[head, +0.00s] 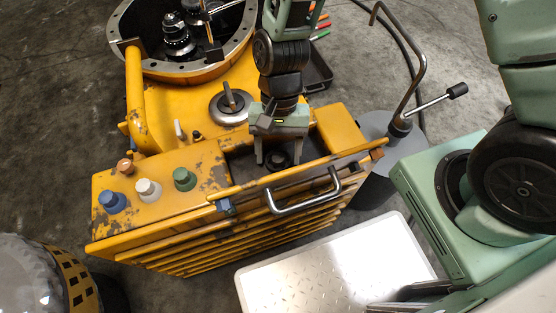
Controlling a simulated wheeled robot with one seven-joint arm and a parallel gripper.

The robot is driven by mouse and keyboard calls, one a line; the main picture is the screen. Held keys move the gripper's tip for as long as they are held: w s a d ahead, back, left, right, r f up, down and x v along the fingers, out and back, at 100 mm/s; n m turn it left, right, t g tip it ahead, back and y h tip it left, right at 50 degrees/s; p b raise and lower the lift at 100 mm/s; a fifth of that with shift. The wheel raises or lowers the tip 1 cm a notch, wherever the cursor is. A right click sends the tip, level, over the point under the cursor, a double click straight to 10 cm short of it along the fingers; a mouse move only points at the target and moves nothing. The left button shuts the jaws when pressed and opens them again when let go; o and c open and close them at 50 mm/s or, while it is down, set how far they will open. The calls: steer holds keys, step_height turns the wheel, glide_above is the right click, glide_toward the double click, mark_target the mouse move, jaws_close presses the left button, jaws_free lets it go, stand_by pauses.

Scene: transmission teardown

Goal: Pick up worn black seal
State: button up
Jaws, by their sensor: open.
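The black seal (278,161), a dark ring, lies in the dark recess in the top of the yellow housing (160,178). My gripper (278,159) points down into this recess from above. Its two fingers are apart, one on the left and one on the right of the seal. I cannot tell whether either finger touches the seal. The gripper body and wrist hide part of the recess behind them.
Blue (112,202), white (148,189) and green (184,179) caps stand left of the recess. A metal handle (304,205) and yellow rail cross its front. A silver tray (335,270) lies in front. A grey can with a bent spout (378,130) stands right.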

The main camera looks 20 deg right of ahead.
steer(key=c, duration=0.7)
step_height(320, 180, up, 10)
steer(key=p, duration=0.5)
steer(key=shift+r, duration=0.1)
